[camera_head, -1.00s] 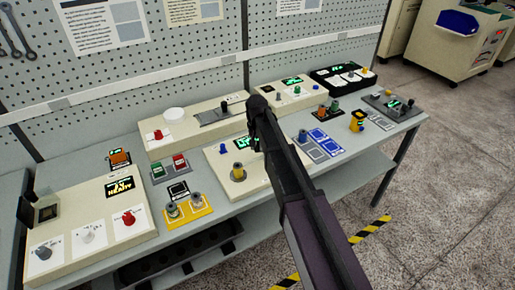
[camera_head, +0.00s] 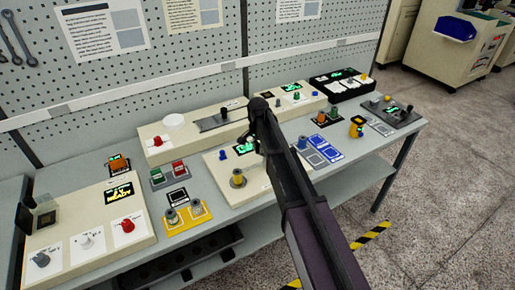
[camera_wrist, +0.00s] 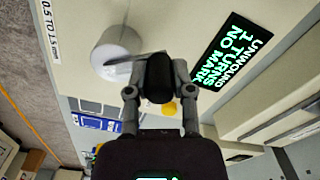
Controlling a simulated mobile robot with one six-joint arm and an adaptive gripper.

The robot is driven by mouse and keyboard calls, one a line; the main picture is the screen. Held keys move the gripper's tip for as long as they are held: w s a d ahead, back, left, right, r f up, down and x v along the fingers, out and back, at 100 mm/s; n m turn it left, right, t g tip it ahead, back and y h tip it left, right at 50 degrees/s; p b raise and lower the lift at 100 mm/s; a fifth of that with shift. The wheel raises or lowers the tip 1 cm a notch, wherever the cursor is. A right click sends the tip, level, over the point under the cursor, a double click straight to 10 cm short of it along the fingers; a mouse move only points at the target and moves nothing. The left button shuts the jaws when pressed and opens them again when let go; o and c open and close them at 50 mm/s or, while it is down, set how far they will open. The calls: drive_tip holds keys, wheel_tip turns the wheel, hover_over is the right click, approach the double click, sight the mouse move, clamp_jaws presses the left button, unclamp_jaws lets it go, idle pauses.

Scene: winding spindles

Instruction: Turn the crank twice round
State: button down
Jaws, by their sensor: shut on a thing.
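My gripper (camera_wrist: 160,98) is shut on a black crank knob (camera_wrist: 158,72), with one finger on each side of it. A thin crank arm runs from the knob toward a pale grey round hub (camera_wrist: 118,52) on the cream winder panel. The panel's green display (camera_wrist: 231,48) seems to read "UNWOUND", "1 TURNS", "NO MARK". In the head view my gripper (camera_head: 258,140) is over the winder (camera_head: 262,183) in mid-bench, and my arm hides the crank. The winder's yellow-brown spindle (camera_head: 238,178) and blue knob (camera_head: 222,155) show left of my arm.
A yellow tray (camera_head: 186,226) with two spools and a cream box with a red knob (camera_head: 127,226) are at left. Blue-marked pads (camera_head: 326,146) lie right of my arm. A long cream box (camera_head: 165,151) stands behind the winder. A pegboard backs the bench.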

drive_tip(key=shift+c, duration=2.4)
unclamp_jaws()
drive_tip(key=shift+s+n, duration=0.15)
drive_tip(key=shift+n, duration=0.25)
